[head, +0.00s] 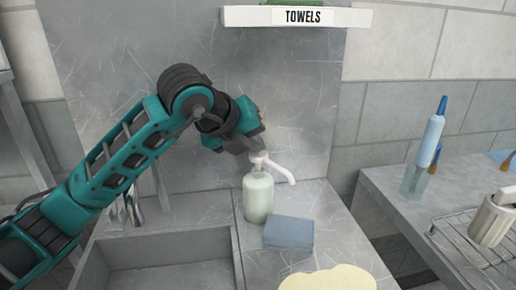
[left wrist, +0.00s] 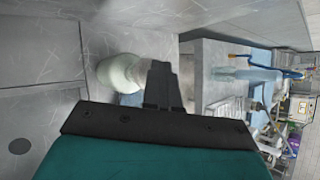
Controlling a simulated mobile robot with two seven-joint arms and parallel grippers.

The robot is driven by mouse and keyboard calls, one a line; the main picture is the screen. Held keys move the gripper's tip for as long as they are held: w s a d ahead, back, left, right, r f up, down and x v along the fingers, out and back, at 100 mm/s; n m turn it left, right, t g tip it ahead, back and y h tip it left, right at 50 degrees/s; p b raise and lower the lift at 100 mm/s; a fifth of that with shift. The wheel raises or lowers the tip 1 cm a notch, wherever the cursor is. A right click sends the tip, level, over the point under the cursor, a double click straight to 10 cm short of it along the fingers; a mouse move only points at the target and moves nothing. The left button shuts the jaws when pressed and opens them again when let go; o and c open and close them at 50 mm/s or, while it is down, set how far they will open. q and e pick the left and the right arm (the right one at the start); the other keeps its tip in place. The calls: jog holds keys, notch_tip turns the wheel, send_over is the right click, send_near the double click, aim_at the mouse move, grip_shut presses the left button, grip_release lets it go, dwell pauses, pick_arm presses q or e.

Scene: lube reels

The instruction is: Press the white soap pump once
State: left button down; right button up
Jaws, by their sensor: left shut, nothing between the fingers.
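The soap pump (head: 258,197) is a pale green-white bottle with a white pump head and a long white spout (head: 284,173) that points right. It stands upright on the metal counter right of the sink. My left gripper (head: 256,153) is shut and empty, its tip right at the top of the pump head; I cannot tell whether they touch. In the left wrist view the shut fingers (left wrist: 162,85) point at the scene, with the pale bottle (left wrist: 121,72) just left of them, partly hidden. My right gripper is not in view.
A blue sponge (head: 289,234) lies right of the bottle, with a cream cloth-like thing (head: 328,279) in front. The sink (head: 165,257) is at front left. A towels sign (head: 297,17) hangs above. A side table (head: 400,200) at right holds a blue bottle (head: 430,140) and a wire rack (head: 470,252).

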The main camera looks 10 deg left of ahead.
pick_arm(q)
jog(key=shift+d+g+p, duration=0.1)
jog(key=shift+g+p, duration=0.2)
jog(key=shift+p, duration=0.15)
jog(key=shift+w+d+r, duration=0.15)
jog(key=shift+w+r, duration=0.1)
jog(key=shift+r, duration=0.2)
jog(key=shift+r+p, duration=0.5)
jog(key=shift+p, duration=0.1)
jog(key=shift+r+p, duration=1.25)
jog(key=shift+r, duration=0.9)
jog(key=shift+f, duration=0.1)
jog(key=shift+s, duration=0.1)
